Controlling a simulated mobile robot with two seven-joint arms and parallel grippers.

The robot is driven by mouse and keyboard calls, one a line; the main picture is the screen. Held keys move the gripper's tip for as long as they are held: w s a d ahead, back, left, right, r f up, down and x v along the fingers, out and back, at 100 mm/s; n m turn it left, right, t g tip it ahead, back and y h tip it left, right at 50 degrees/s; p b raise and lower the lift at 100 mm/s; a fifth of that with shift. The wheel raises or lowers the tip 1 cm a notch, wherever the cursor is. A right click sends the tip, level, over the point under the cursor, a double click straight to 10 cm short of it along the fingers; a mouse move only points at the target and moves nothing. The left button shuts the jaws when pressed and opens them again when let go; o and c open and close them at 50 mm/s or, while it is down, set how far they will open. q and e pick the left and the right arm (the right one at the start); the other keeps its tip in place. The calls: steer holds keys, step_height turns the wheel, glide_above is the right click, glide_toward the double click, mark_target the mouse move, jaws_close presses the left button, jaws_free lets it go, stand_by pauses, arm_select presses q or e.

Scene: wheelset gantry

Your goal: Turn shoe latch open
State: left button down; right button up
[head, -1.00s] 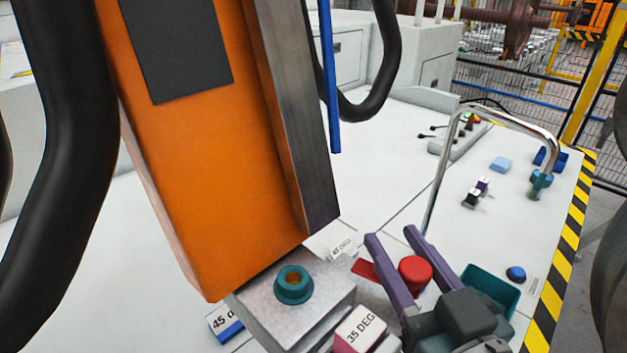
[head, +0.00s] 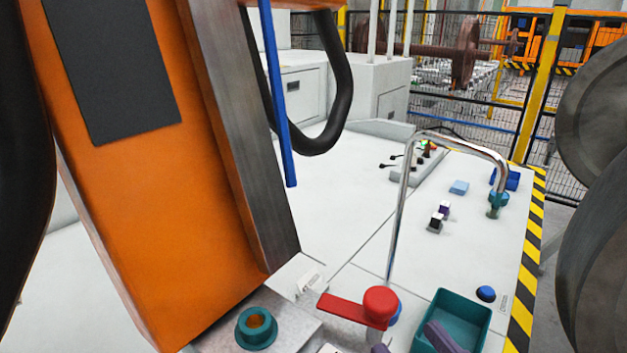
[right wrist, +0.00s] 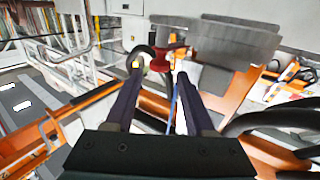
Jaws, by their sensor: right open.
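The shoe latch is a red bar (head: 341,309) with a round red knob (head: 380,303) at its right end, in the lower middle of the head view. The bar points left from the knob. My right gripper (head: 410,341) shows only as purple fingertips at the bottom edge, below and right of the knob and apart in the picture. In the right wrist view its two fingers (right wrist: 157,95) are spread with nothing held between them. A red piece (right wrist: 160,62) shows beyond the tips; I cannot tell whether it is the latch. My left gripper is not in view.
A tall orange column (head: 150,200) with a steel edge fills the left. A teal ring (head: 256,328) sits on a metal block beneath it. A teal bin (head: 466,311) is right of the knob. A chrome bent tube (head: 398,215) rises behind.

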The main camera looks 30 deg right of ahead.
mark_target(368, 291)
steer(key=shift+s, duration=0.1)
steer(key=shift+o, duration=1.3)
steer(key=shift+d+n+y, duration=0.3)
steer(key=shift+n+y, duration=0.1)
steer(key=shift+y, duration=0.3)
steer(key=n+y, duration=0.1)
steer(key=y, duration=0.1)
steer(key=d+n+y+b, duration=0.1)
steer(key=shift+d+r+n+y, duration=0.1)
steer(key=shift+d+n+y, duration=0.2)
steer(key=shift+y, duration=0.1)
steer(key=shift+d+r+n+y, duration=0.1)
steer(key=shift+d+n+y, duration=0.1)
steer(key=shift+n+y, duration=0.3)
steer(key=shift+w+y, duration=0.2)
steer(key=shift+y, duration=0.2)
steer(key=shift+w+r, duration=0.15)
steer(key=shift+w, duration=0.25)
arm_select(q)
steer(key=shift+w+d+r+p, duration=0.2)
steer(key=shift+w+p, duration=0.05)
steer(key=shift+p, duration=0.45)
arm_select(e)
steer(key=x, duration=0.9)
steer(key=shift+a+f, duration=0.1)
steer(key=shift+f, duration=0.15)
steer(key=shift+c, duration=0.4)
